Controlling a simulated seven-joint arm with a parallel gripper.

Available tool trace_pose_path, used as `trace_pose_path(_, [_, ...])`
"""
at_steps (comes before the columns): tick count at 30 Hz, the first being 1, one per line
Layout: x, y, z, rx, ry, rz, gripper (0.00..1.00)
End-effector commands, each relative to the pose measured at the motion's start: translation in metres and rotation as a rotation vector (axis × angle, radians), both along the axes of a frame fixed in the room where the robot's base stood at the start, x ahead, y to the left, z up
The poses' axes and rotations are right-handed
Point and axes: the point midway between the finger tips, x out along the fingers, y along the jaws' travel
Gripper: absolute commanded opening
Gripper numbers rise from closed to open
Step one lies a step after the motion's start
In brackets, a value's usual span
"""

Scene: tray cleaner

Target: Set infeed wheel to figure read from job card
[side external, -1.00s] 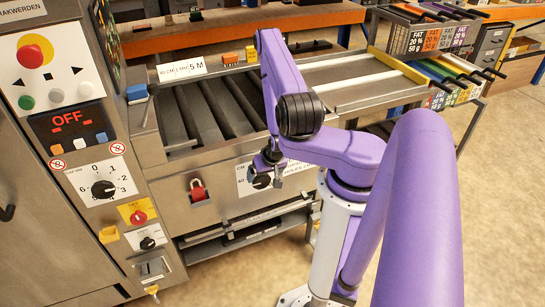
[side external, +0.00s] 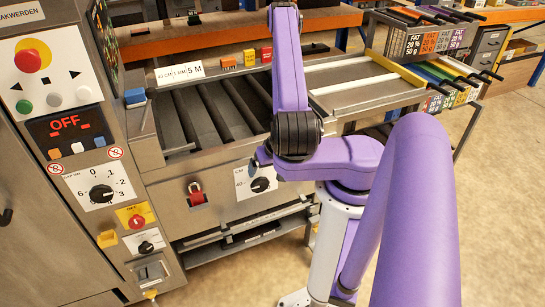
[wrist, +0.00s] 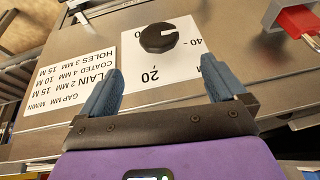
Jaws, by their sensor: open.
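A black round knob (wrist: 158,38) sits on a white dial plate (wrist: 145,92) marked 20 and 40, upside down in the wrist view. Its pale notch points right, close to the 40 mark. In the side view the knob (side external: 261,185) is on the machine's front face. My gripper (wrist: 162,70) is open, its blue fingers apart and empty, with the knob beyond the tips. In the side view my arm mostly hides it.
A settings label (wrist: 75,85) lists plain, coated and holes beside the dial. A red padlock (side external: 196,194) hangs left of the dial and also shows in the wrist view (wrist: 294,20). The left panel has another numbered knob (side external: 101,193) and an OFF display (side external: 66,123).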

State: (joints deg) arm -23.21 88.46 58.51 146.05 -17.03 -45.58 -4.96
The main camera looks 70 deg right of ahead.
Motion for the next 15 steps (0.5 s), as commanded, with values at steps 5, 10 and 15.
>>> trace_pose_path(5, [-0.005, 0.002, 0.013, -0.005, -0.001, 0.003, 0.98])
trace_pose_path(10, [-0.010, 0.006, 0.028, -0.005, -0.001, 0.003, 0.98])
trace_pose_path(15, [-0.015, 0.009, 0.043, -0.004, -0.002, 0.002, 0.98])
